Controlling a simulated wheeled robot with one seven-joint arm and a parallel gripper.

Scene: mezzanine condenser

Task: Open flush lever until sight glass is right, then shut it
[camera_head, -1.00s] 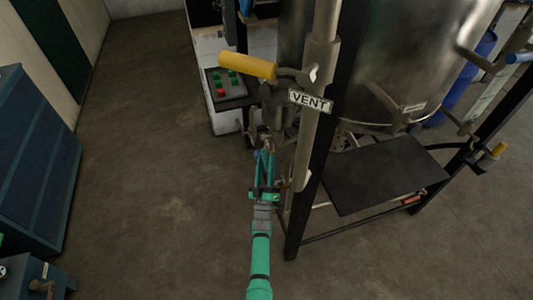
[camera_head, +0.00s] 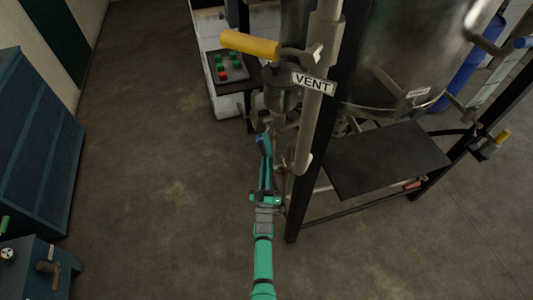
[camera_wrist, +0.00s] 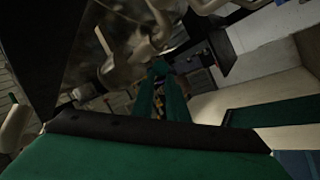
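My gripper (camera_head: 264,143) reaches forward below the tank, beside the black frame post. Its two green fingers also show in the wrist view (camera_wrist: 160,75), pointing at metal pipework, close together at the tips. A small dark blue part (camera_head: 262,139) shows at the fingertips in the head view; I cannot tell whether it is a lever handle or whether the fingers grip it. No lever marked as flush is readable. A grey metal cylinder (camera_head: 281,98) hangs just above the fingertips; I cannot make out a sight glass for certain.
A yellow-handled lever (camera_head: 250,44) with a VENT plate (camera_head: 313,82) sticks out above my gripper. A large steel tank (camera_head: 405,60) and black shelf (camera_head: 387,160) stand right. A button box (camera_head: 228,66) is behind. Blue cabinets (camera_head: 35,150) stand left; the floor between is clear.

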